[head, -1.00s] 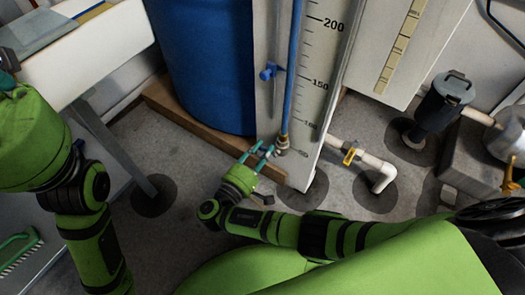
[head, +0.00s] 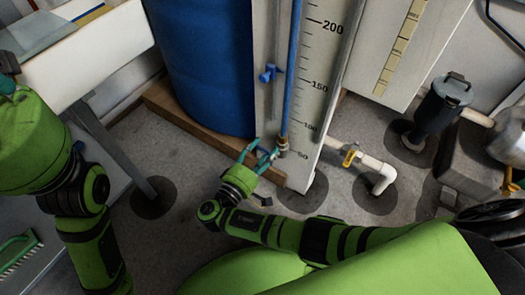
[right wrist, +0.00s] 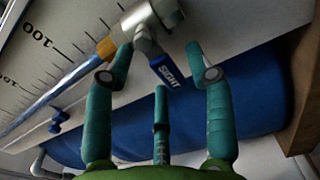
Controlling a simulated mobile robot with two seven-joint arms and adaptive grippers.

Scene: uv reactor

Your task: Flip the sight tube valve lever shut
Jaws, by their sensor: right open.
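The blue sight tube (head: 292,75) runs down the white scaled board to a brass fitting and valve (head: 283,145). In the right wrist view the grey valve body (right wrist: 148,18) carries a blue lever marked SIGHT (right wrist: 166,70), slanting from its pivot toward the gripper. My right gripper (head: 262,152) is open at the valve; in the right wrist view its teal fingers (right wrist: 160,66) stand on both sides of the lever, with the lever between them. I cannot tell whether any finger touches it. Only a teal part of my left gripper (head: 6,84) shows at the left edge.
A blue drum (head: 205,65) stands on a wooden base (head: 190,122) left of the board. A small blue clamp or knob (head: 270,73) sits higher on the board. A white pipe with a yellow-handled valve (head: 350,155) runs along the floor at right.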

